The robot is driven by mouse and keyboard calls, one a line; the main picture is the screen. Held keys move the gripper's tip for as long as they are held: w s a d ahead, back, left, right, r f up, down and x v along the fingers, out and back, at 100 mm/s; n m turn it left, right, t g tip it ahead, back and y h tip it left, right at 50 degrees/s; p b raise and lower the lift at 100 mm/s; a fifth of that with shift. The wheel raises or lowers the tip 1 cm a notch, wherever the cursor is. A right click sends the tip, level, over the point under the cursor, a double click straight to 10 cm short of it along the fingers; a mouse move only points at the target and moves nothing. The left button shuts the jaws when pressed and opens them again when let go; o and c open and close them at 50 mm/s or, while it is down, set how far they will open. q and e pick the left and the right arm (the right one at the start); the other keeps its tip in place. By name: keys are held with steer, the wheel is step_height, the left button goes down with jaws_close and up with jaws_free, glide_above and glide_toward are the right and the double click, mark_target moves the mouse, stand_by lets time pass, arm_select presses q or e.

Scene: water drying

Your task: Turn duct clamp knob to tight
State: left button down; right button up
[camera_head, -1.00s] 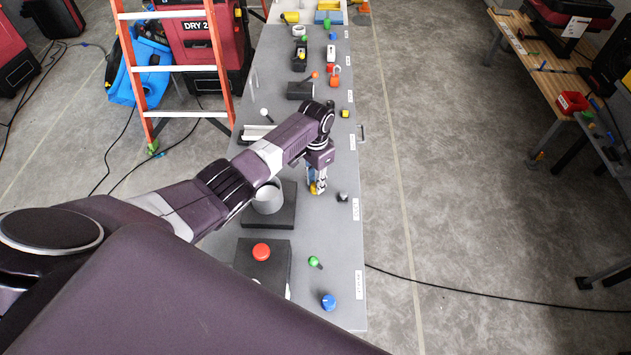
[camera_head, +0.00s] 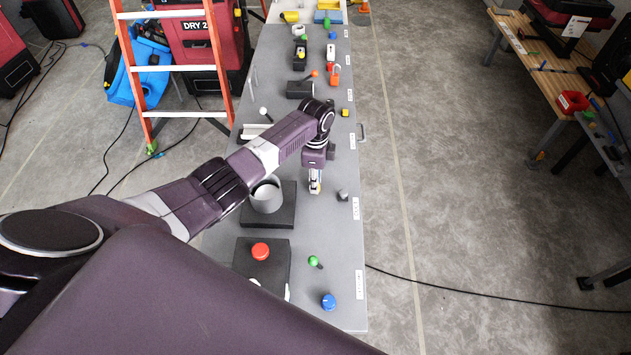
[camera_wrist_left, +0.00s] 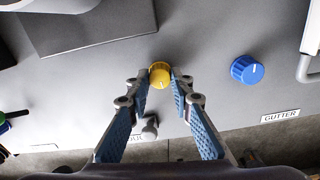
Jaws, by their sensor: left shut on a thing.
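A round yellow knob (camera_wrist_left: 160,74) with a pale pointer line stands on the grey bench panel. My left gripper (camera_wrist_left: 160,77) points down at it, with a fingertip on each side, shut on it. In the head view the left gripper (camera_head: 315,188) is at the panel beside the grey duct ring (camera_head: 266,194) on its black base, and it mostly hides the knob. In the wrist view the pointer line is near the knob's lower middle. My right gripper is not in view.
A blue knob (camera_wrist_left: 247,69) stands to the right in the wrist view, above a GUTTER label (camera_wrist_left: 280,116). A small grey knob (camera_head: 342,195) is close to the gripper. A red button (camera_head: 260,251), a green-tipped lever (camera_head: 313,261) and another blue knob (camera_head: 328,301) are nearer me.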

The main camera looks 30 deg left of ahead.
arm_select(q)
steer(key=shift+m, duration=0.6)
steer(key=shift+r, duration=0.1)
steer(key=c, duration=1.7)
jaws_free()
step_height(320, 180, up, 12)
